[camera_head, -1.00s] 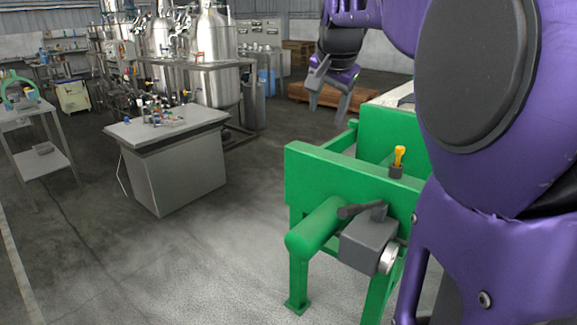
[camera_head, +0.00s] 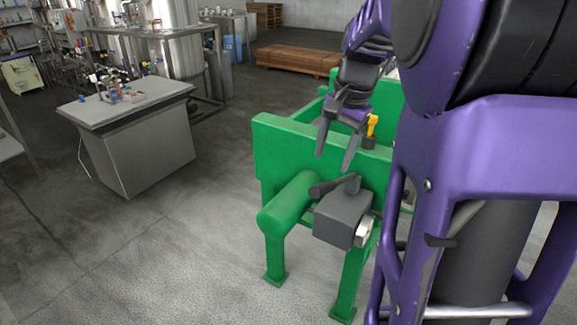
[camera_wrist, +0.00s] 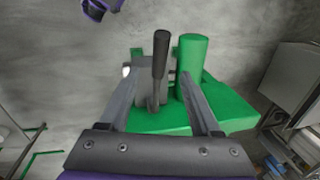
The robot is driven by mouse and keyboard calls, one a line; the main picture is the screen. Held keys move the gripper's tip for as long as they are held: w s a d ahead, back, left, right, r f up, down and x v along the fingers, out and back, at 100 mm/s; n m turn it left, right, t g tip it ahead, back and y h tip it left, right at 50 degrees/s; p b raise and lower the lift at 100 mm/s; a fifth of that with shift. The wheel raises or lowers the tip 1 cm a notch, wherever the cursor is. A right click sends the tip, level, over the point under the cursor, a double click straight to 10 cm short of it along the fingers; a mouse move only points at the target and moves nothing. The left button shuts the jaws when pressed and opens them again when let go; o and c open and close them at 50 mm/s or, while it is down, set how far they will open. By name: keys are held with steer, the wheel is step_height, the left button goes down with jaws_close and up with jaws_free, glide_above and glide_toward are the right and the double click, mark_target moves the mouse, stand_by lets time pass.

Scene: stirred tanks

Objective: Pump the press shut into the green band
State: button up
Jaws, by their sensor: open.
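The green press (camera_head: 275,150) stands in the middle of the head view, with a green cylinder (camera_head: 290,203) along its front. A grey pump block (camera_head: 342,216) sits beside the cylinder, with a dark pump lever (camera_head: 330,187) on top and a pale round face, possibly a gauge, on its side. A yellow-handled valve (camera_head: 372,126) stands on the press's top edge. My gripper (camera_head: 335,160) is open and empty above the pump block. In the wrist view the lever (camera_wrist: 161,55) lies between the spread fingers (camera_wrist: 160,100), apart from both. No green band is readable.
A grey cabinet table (camera_head: 140,105) with small bottles stands at the left. Steel tanks (camera_head: 180,45) and a wooden pallet (camera_head: 297,58) are behind. The floor (camera_head: 150,250) in front of the press is clear. My arm covers the right side.

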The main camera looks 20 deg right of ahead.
mark_target(324, 184)
steer(key=f, duration=0.3)
steer(key=w+f, duration=0.1)
steer(key=f, duration=0.3)
steer(key=a+f+b, duration=0.1)
steer(key=f, duration=0.2)
steer(key=shift+w+f, duration=0.2)
steer(key=shift+w, duration=0.1)
jaws_close()
stand_by(0.9)
